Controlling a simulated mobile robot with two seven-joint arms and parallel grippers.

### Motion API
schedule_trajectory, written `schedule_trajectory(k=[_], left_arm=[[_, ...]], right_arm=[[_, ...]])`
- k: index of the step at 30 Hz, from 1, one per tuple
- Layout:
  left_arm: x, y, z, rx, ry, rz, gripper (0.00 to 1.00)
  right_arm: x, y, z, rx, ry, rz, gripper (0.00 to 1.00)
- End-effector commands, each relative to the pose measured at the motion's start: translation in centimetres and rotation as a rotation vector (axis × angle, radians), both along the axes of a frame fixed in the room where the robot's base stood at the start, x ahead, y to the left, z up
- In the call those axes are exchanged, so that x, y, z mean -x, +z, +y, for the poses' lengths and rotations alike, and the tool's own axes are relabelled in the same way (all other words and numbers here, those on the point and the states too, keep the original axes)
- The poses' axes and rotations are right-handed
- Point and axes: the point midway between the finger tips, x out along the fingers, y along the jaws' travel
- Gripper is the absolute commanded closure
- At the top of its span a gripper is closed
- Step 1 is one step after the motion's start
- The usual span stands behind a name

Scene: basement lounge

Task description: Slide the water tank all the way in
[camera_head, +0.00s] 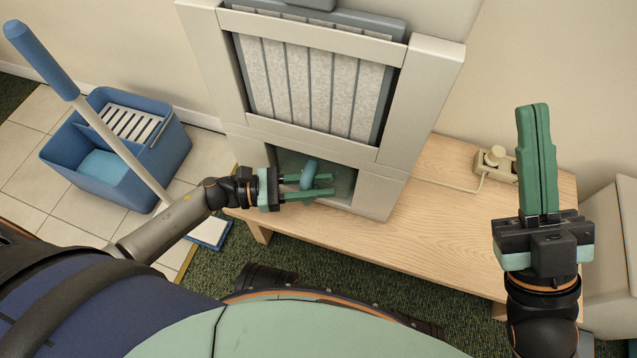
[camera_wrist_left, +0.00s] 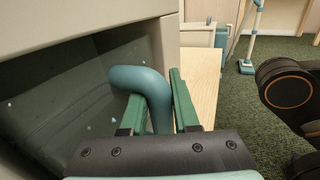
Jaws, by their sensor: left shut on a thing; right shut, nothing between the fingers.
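The water tank (camera_head: 341,186) is a dark teal, see-through box in the lower opening of a beige appliance (camera_head: 405,130). Its front also shows in the left wrist view (camera_wrist_left: 75,100), with a thick blue-teal handle (camera_wrist_left: 142,78) on it. The handle shows in the head view (camera_head: 309,174) too. My left gripper (camera_head: 326,186) is shut on the handle, with a green finger on either side of it, as the left wrist view (camera_wrist_left: 160,105) shows. How deep the tank sits is hard to tell. My right gripper (camera_head: 533,110) is shut and empty, pointing up at the right.
The appliance stands on a wooden bench (camera_head: 450,215), with a grey ribbed filter (camera_head: 310,85) in its upper opening. A blue mop bucket (camera_head: 120,150) and a mop (camera_head: 120,145) stand at the left.

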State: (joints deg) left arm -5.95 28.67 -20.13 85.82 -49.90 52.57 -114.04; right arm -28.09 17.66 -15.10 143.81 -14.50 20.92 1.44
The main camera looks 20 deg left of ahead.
Motion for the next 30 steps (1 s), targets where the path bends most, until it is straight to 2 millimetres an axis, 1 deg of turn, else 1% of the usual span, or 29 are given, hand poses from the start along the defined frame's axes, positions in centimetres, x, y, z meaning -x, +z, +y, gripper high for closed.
schedule_trajectory(k=[6, 7, 16, 30], left_arm=[[-0.07, 0.06, -0.03, 0.001, -0.001, -0.003, 1.0], [-0.07, 0.06, -0.03, 0.001, -0.001, -0.003, 0.7], [-0.14, 0.09, 0.02, 0.001, 0.002, -0.003, 0.36], [-0.42, 0.13, 0.27, -0.001, 0.011, -0.003, 0.36]], right_arm=[[-0.01, 0.01, -0.02, -0.001, -0.001, 0.0, 1.0], [-0.01, 0.02, -0.02, -0.001, -0.001, 0.0, 1.0], [-0.05, 0.08, -0.08, -0.006, -0.004, -0.001, 1.0], [-0.05, 0.11, -0.08, -0.009, -0.004, 0.0, 1.0]])
